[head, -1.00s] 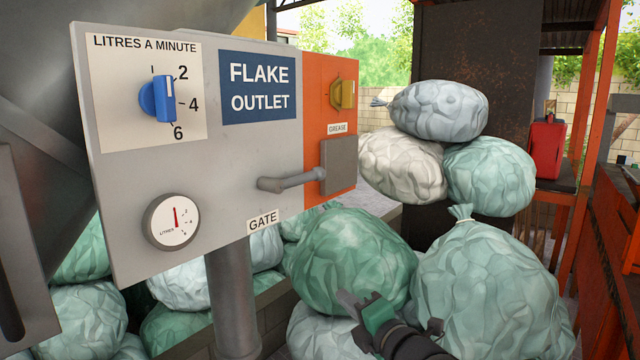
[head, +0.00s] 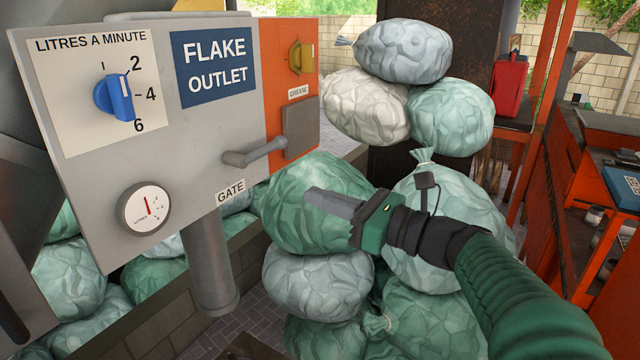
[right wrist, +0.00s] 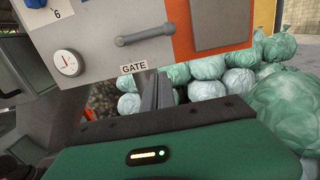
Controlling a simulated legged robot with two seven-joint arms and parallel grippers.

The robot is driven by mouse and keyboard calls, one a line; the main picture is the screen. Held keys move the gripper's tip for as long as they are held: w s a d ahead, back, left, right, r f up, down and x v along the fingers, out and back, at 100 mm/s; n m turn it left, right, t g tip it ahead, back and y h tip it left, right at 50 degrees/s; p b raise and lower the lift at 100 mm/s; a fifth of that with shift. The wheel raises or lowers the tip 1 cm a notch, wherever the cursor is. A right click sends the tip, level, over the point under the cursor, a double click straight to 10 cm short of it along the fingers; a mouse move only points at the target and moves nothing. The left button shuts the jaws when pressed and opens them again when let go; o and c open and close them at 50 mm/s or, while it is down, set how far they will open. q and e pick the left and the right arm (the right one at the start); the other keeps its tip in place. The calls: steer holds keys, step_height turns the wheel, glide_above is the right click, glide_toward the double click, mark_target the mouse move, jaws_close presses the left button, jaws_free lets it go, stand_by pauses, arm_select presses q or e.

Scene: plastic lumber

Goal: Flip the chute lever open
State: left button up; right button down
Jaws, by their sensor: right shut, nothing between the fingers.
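The grey gate lever (head: 254,153) sticks out from the flake outlet panel (head: 150,150), above the GATE label (head: 230,192). It lies nearly level, its free end to the right and slightly up. In the right wrist view the lever (right wrist: 150,37) shows whole above the label. My right gripper (head: 312,198) is shut and empty, its fingers pointing left, below and right of the lever and apart from it. Its closed fingers (right wrist: 157,92) point up toward the panel in the right wrist view. My left gripper is not in view.
A blue dial (head: 115,97), a round gauge (head: 144,208) and a yellow grease knob (head: 300,57) are on the panel. A grey plate (head: 301,127) sits right beside the lever's end. Full green bags (head: 310,195) are stacked behind my gripper. A red can (head: 509,87) stands farther right.

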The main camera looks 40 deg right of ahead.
mark_target(258, 150)
steer(key=w+a+r+p, duration=0.2)
steer(key=w+r+p, duration=0.2)
steer(key=w+p, duration=0.2)
steer(key=shift+w+a+r, duration=0.2)
steer(key=shift+w+a, duration=0.15)
steer(key=shift+w, duration=0.2)
steer(key=shift+w+f, duration=0.1)
steer(key=shift+w, duration=0.1)
